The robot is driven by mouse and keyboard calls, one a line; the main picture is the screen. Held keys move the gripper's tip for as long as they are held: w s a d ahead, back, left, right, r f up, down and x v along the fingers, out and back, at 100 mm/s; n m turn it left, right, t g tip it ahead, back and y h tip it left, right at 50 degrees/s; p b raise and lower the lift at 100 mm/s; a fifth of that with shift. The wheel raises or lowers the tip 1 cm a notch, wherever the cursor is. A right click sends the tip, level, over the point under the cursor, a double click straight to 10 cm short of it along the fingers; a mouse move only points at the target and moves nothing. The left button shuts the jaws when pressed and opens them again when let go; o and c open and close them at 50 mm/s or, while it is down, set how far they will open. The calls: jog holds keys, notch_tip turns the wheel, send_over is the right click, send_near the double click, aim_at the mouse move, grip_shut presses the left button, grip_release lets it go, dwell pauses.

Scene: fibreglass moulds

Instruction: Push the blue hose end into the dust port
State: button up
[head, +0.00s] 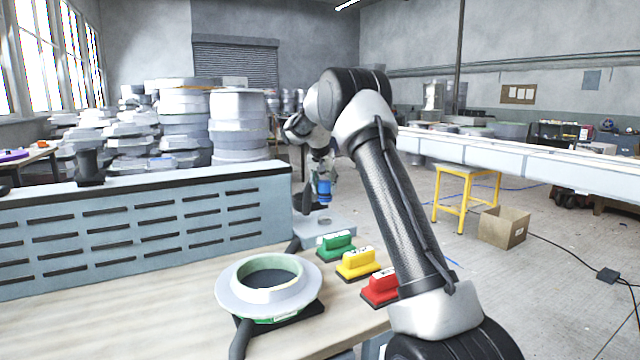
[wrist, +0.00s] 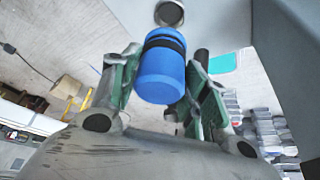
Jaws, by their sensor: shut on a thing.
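The blue hose end (head: 323,191) is held in my gripper (head: 321,178) above a pale grey block (head: 340,226) at the far end of the bench. In the wrist view the blue hose end (wrist: 161,76), with a black band near its far end, sits between the two green-padded fingers of my gripper (wrist: 160,72). A round dark opening with a pale rim, seemingly the dust port (wrist: 169,13), lies just beyond the hose end. The hose end looks outside the opening and roughly lined up with it. Whether they touch is hard to tell.
A slotted blue-grey panel (head: 140,232) borders the left. A yellow stool (head: 455,190) and cardboard box (head: 502,229) stand on the floor at right.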

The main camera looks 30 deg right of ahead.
aim_at(325, 203)
dwell(0.3)
jog(key=shift+f, duration=2.85)
jog(key=shift+s+a, duration=0.1)
jog(key=shift+s, duration=0.05)
jog(key=shift+f, duration=0.6)
jog(key=o, duration=1)
